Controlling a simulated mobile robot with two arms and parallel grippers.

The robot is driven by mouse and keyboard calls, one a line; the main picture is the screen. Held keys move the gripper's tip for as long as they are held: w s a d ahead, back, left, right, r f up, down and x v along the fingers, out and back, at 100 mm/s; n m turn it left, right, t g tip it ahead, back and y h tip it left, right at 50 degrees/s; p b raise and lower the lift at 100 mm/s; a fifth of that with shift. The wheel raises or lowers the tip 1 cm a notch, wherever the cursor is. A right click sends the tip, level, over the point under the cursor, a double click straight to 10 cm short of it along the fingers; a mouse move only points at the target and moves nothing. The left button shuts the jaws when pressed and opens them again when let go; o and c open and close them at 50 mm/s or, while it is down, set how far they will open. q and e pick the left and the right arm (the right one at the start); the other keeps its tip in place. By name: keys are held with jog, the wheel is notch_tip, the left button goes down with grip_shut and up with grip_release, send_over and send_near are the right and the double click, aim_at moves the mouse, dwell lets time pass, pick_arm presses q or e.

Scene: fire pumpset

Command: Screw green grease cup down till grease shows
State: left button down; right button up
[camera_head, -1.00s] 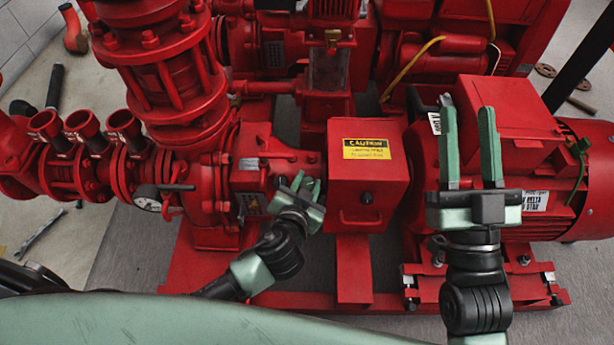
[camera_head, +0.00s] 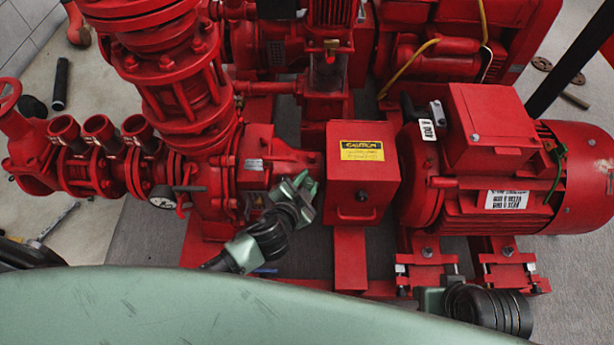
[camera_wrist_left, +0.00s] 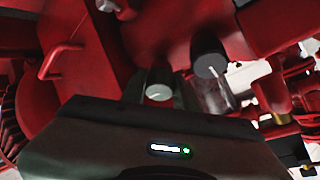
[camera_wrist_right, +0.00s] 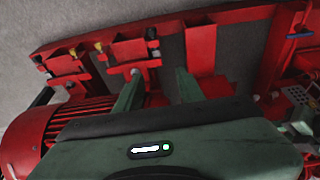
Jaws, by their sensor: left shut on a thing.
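My left gripper (camera_head: 305,187) is at the red pump bearing housing, just left of the caution-labelled guard box. In the left wrist view, a small round cup with a grey-green face and a white mark (camera_wrist_left: 158,92) sits between its fingers. The gripper is shut on this cup, which seems to be the green grease cup. A black cup with a white line (camera_wrist_left: 209,62) stands beside it, outside the fingers. I cannot make out any grease. My right gripper (camera_wrist_right: 158,78) is open and empty in the right wrist view; its fingers are hidden in the head view.
The red guard box (camera_head: 362,182) is close to the right of my left gripper. A red motor (camera_head: 500,175) stands farther right. A pressure gauge (camera_head: 163,197) and several pipe flanges are at the left. The red base frame (camera_wrist_right: 210,62) runs below my right gripper.

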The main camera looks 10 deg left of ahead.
pick_arm(q)
jog(key=shift+r+m+p, duration=0.15)
jog(key=shift+m+p, duration=0.25)
jog(key=shift+p, duration=0.45)
jog(key=m+g+p, duration=0.1)
jog(key=m+p, duration=0.1)
jog(key=p, duration=0.1)
jog(key=shift+r+h+p, duration=0.1)
jog(key=shift+h+p, duration=0.2)
jog(key=shift+h, duration=0.1)
jog(key=m+p, duration=0.2)
jog(key=p, duration=0.1)
jog(key=shift+m+g, duration=0.4)
jog(key=shift+f+p, duration=0.25)
jog(key=shift+p, duration=0.15)
pick_arm(e)
jog(key=s+f, duration=0.2)
jog(key=f, duration=0.9)
jog(key=s+f+g, duration=0.1)
jog(key=s+f, duration=0.2)
jog(key=f, duration=0.9)
jog(key=shift+s+d+f+g, duration=0.2)
jog(key=shift+s+f+g, duration=0.05)
jog(key=shift+f+g, duration=0.05)
pick_arm(q)
jog(key=c, duration=1.3)
grip_release()
jog(key=shift+c, duration=0.2)
